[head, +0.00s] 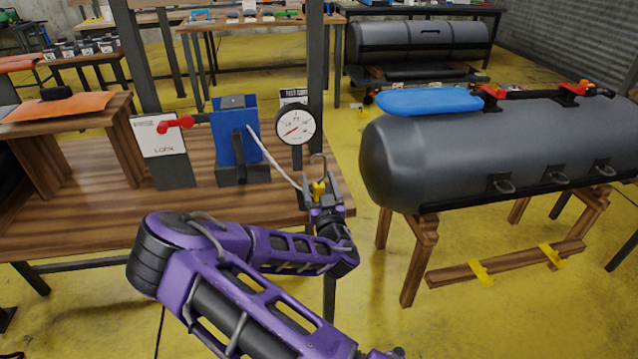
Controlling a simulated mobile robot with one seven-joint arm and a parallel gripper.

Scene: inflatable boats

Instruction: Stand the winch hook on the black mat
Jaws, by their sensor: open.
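A small grey hook (319,162) with a yellow part (318,190) below it stands up at the right end of the wooden bench; it looks like the winch hook. My gripper (321,188) is open at the yellow part, with its fingers to either side in the picture. I cannot tell whether they touch it. My gripper and wrist hide what lies under the hook. I cannot make out the black mat with certainty.
A pale line runs from the device towards the hook. A grey boat tube (440,150) on trestles is to the right.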

